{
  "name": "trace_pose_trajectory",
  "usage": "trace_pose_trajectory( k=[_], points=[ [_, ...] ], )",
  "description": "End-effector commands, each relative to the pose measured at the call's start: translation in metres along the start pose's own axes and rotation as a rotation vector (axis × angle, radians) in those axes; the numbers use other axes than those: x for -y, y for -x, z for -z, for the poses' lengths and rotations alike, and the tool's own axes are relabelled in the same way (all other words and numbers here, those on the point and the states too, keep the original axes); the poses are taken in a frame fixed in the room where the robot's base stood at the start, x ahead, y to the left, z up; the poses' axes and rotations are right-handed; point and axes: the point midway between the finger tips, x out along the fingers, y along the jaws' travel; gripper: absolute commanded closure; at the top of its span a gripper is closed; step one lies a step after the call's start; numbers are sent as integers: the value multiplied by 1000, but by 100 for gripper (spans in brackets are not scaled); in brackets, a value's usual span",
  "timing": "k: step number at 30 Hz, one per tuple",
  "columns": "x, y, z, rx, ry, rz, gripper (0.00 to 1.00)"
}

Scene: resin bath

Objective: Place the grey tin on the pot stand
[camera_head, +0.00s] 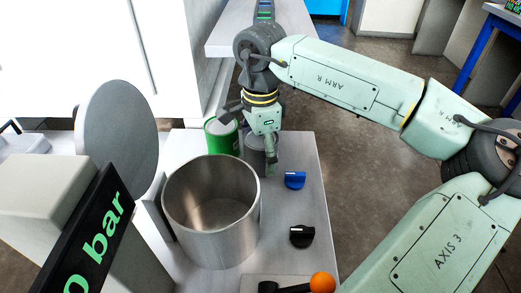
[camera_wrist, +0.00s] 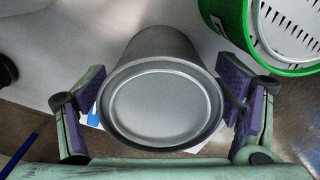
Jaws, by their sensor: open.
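The grey tin (camera_head: 254,156) stands upright on the grey bench, partly hidden behind my gripper (camera_head: 266,148) in the head view. In the wrist view the round top of the grey tin (camera_wrist: 162,105) faces the camera, with its side narrowing away. My gripper (camera_wrist: 165,108) is open, with one purple-padded finger on each side of the tin. I cannot tell whether either pad touches it. I cannot make out a pot stand in either view.
A green container (camera_head: 221,138) stands close beside the tin; its slotted top (camera_wrist: 285,30) shows in the wrist view. A large steel pot (camera_head: 180,225) is nearer.

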Motion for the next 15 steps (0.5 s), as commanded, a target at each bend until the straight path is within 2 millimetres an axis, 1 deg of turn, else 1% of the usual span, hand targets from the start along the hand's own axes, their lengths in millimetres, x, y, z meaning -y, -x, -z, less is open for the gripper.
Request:
trace_pose_trajectory(
  k=[5, 9, 11, 15],
  points=[
    [0, 1, 0, 0, 0, 0, 16],
    [0, 9, 0, -1, -1, 1, 16],
    [1, 18, 1, -2, -2, 4, 16],
    [1, 48, 1, -3, -3, 3, 16]
  ],
)
